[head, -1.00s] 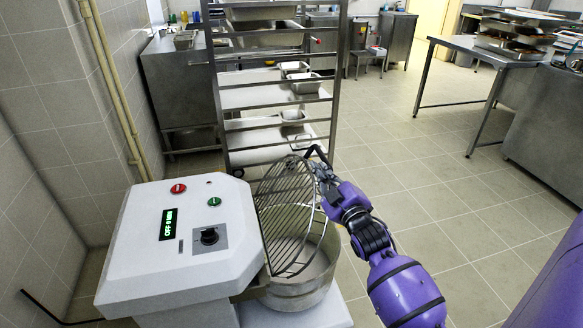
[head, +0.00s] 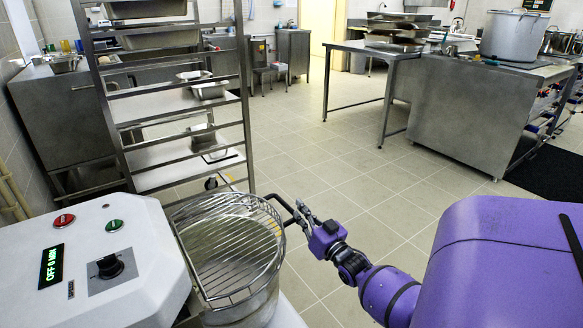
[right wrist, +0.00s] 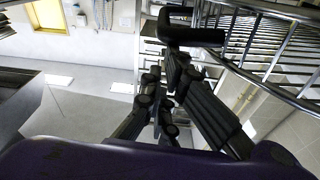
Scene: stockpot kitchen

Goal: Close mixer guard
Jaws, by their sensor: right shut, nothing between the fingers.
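The mixer (head: 110,255) is a white housing at the lower left of the head view, its display reading OFF. The wire guard (head: 228,248) lies about level over the steel bowl (head: 250,308); whether it rests fully on the rim is hard to tell. Its black bar handle (head: 281,203) sticks out toward my right gripper (head: 304,212). That gripper is shut and empty, right beside the handle; contact is unclear. In the right wrist view, the fingers (right wrist: 165,100) are below the black handle (right wrist: 190,34), and guard wires (right wrist: 272,48) cross the upper right. My left gripper is out of view.
A steel rack (head: 180,120) with trays stands just behind the mixer. A steel table (head: 375,48) and a counter with a large pot (head: 512,36) stand at the back right. The tiled floor (head: 310,150) between them is clear.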

